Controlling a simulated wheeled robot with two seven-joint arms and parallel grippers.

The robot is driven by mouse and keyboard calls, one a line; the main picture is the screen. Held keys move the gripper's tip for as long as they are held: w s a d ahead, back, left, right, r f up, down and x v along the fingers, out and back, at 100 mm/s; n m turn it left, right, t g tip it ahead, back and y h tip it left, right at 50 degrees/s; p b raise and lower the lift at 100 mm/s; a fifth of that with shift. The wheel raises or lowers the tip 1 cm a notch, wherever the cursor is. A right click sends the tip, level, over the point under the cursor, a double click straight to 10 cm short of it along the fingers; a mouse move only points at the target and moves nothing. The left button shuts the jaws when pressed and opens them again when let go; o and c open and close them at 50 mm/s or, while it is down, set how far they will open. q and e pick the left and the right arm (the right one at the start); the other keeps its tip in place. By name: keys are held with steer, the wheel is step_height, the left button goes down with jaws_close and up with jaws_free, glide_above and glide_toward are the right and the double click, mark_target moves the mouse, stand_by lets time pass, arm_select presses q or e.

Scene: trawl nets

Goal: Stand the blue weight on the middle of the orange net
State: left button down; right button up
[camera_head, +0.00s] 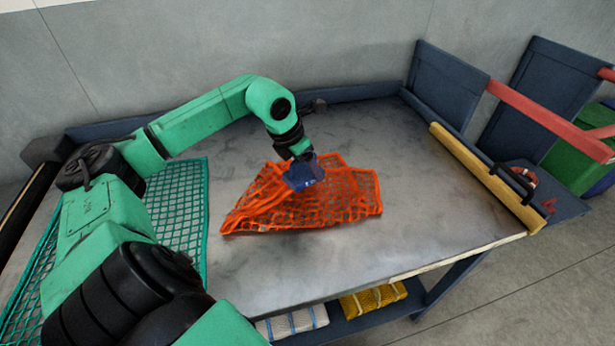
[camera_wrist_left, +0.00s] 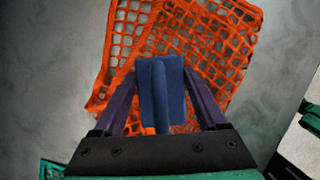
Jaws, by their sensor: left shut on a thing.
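The orange net (camera_head: 335,205) lies rumpled and partly folded on the grey table. It also fills the upper middle of the left wrist view (camera_wrist_left: 215,40). The blue weight (camera_head: 298,178) is over the far middle part of the net. In the left wrist view the blue weight (camera_wrist_left: 160,92) sits between the fingers of my left gripper (camera_wrist_left: 162,105), which is shut on it. In the head view my left gripper (camera_head: 306,164) reaches down over the net. I cannot tell whether the weight touches the net. My right gripper is not in view.
A green net (camera_head: 180,205) lies on the table's left side, under my left arm. A yellow bar (camera_head: 485,175) runs along the right edge. Dark raised edging (camera_head: 370,91) borders the back. Bare table lies right of the orange net. Yellow (camera_head: 372,299) and white bundles (camera_head: 292,322) rest below.

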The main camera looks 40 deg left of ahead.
mark_target(305, 171)
arm_select(q)
step_height(305, 171, down, 4)
steer(key=shift+r, duration=0.25)
steer(key=shift+f+b, duration=0.35)
steer(key=shift+s+d+f+b, duration=0.15)
steer(key=shift+s+f+b, duration=0.05)
steer(key=shift+f+b, duration=0.1)
jaws_free()
steer(key=shift+f, duration=0.1)
